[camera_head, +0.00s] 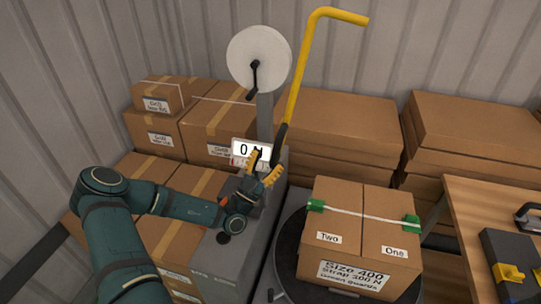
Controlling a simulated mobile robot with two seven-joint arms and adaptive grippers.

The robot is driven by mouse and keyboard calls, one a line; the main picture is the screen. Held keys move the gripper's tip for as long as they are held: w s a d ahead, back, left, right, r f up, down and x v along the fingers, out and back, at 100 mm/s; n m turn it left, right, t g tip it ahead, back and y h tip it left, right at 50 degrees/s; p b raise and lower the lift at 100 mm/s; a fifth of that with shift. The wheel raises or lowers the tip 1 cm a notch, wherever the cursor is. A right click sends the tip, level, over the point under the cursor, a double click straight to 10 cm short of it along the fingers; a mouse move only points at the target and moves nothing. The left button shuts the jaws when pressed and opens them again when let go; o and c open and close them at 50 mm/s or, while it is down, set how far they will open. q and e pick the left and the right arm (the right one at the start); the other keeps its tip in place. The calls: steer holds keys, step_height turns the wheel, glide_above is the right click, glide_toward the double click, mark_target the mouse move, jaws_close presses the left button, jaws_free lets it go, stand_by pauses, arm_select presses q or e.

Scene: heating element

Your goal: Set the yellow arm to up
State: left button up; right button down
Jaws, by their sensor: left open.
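The yellow arm (297,84) is a long yellow bar that rises steeply, tilted a little to the right. Its top bends into a short handle pointing right, and its lower end has a black section (279,144). My left gripper (265,163), with yellow fingers, is open beside the lower black end of the bar. I cannot tell whether the fingers touch it. The bar stands by a grey machine (233,262) with a white display (252,150) reading "0 N", partly covered by the gripper. My right gripper is not in view.
A white reel (259,58) with a black crank stands behind the display. A strapped carton (361,236) with green guards sits on a black turntable (290,262) at right. Stacked cartons (338,124) line the back. A wooden table (490,200) with tools is far right.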

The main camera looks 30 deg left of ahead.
arm_select(q)
steer(key=shift+v, duration=0.85)
steer(key=shift+w, duration=0.1)
steer(key=shift+p, duration=0.5)
